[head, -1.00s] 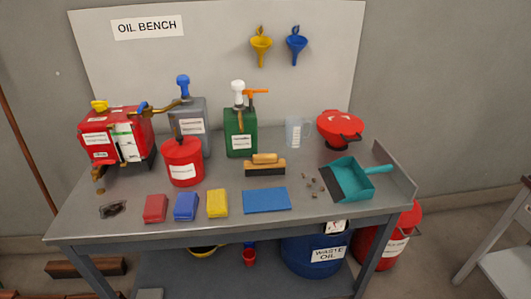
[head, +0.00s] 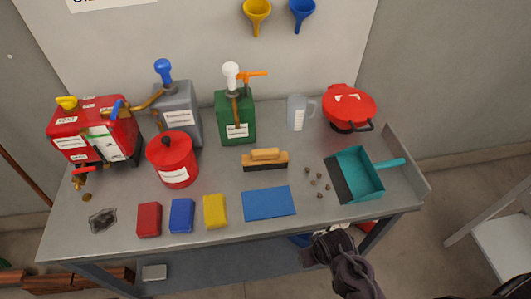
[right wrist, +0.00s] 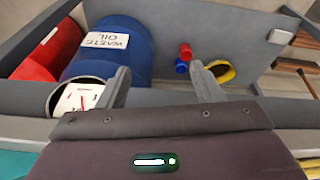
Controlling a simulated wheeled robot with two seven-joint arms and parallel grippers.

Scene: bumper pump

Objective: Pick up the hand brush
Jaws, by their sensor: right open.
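The hand brush (head: 265,159) has a wooden handle and dark bristles. In the head view it stands on the grey bench, behind the blue mat (head: 269,203) and in front of the green pump can (head: 235,118). My right gripper (head: 318,246) is at the bench's front edge in the head view, nearer than the brush and to its right, apart from it. In the right wrist view the two fingers of my right gripper (right wrist: 162,82) are spread with nothing between them. The brush does not show in that view. My left gripper is not in view.
A teal dustpan (head: 360,174) lies right of the brush, with several small nuts (head: 316,182) between them. Red, blue and yellow blocks (head: 182,216) line the front left. Bare bench surrounds the brush.

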